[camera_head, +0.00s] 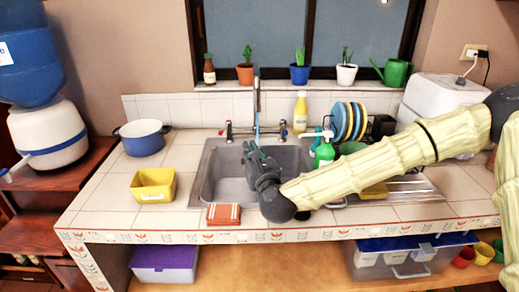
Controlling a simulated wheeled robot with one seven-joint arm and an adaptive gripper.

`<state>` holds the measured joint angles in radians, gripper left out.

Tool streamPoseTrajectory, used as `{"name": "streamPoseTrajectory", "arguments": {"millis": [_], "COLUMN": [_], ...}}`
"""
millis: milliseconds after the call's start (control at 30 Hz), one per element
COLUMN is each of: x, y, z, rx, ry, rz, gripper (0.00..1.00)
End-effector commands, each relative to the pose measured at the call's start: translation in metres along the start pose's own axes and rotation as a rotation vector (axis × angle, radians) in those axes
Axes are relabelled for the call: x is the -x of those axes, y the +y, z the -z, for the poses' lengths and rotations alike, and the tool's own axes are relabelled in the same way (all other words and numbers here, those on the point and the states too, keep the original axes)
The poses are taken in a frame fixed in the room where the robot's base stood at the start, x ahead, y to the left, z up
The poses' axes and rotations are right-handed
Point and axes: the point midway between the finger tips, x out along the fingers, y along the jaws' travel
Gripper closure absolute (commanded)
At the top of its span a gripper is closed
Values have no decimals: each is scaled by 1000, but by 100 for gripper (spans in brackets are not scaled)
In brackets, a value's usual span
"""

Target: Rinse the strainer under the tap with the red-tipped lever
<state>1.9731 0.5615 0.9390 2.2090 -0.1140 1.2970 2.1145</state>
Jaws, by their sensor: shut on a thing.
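My gripper (252,150) is over the sink basin (228,190), in front of the tap. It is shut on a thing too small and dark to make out. I cannot pick out the strainer with certainty anywhere in view. The tap's tall spout (256,97) rises behind my gripper at the sink's back edge. A lever with a reddish tip (228,128) is on the left of the tap. Another lever, which looks bluish (282,127), is on the right. A thin pale blue streak below the spout may be water, but I cannot tell.
A yellow tub (153,186) and a blue pot (142,137) stand left of the sink. A green bottle (324,152) and racked plates (345,121) are on the right. My arm crosses the right counter.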

Motion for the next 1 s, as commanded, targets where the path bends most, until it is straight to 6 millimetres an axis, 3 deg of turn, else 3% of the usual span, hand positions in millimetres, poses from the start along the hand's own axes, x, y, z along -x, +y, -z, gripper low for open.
{"name": "streamPoseTrajectory", "arguments": {"millis": [633, 1000], "x": [32, 35], "y": [22, 24], "z": [-32, -34], "rx": [1, 1], "ry": [-1, 0], "rz": [-2, -1], "gripper": [100, 100]}}
